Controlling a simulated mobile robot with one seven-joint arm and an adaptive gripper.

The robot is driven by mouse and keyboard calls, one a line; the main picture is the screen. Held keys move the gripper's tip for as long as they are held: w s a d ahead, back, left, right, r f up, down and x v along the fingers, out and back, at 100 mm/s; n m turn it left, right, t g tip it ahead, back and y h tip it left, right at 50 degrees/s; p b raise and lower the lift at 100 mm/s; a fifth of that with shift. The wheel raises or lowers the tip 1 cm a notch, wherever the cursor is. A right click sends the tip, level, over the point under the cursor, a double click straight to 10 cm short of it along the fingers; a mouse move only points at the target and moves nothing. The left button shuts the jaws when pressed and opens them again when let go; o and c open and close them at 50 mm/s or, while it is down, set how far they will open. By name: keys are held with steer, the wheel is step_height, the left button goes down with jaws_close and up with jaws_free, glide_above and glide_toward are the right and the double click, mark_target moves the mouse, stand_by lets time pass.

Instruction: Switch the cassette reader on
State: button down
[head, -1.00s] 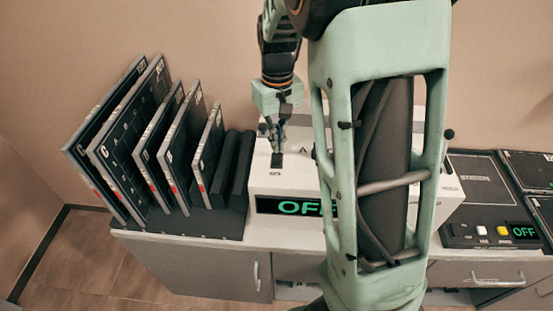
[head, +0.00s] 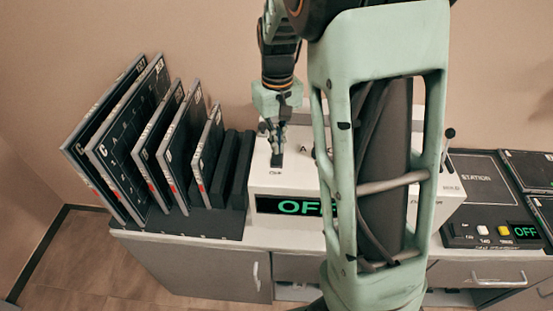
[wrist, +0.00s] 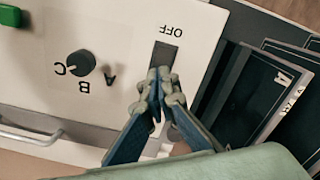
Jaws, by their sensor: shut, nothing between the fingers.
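The cassette reader (head: 262,184) is the white box on the counter; its front display (head: 290,207) reads OFF in green, partly hidden by my arm. A dark rocker switch (wrist: 163,57) sits on its top panel with OFF printed beside it; it also shows in the head view (head: 277,160). My gripper (wrist: 160,75) is shut and empty, its fingertips at the near end of the switch. I cannot tell whether they touch it. In the head view my gripper (head: 277,145) points down over the switch.
A knob (wrist: 80,62) marked with letters and a green part (wrist: 10,15) are on the reader's top. Several upright cassettes (head: 127,145) stand in a rack (head: 215,223) left of the reader. A dark station (head: 478,190) with buttons and an OFF display is at right.

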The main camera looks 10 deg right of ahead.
steer(key=shift+f+b, duration=0.5)
steer(key=shift+f, duration=0.2)
stand_by(0.3)
steer(key=shift+r+p, duration=2.75)
steer(key=shift+r, duration=0.8)
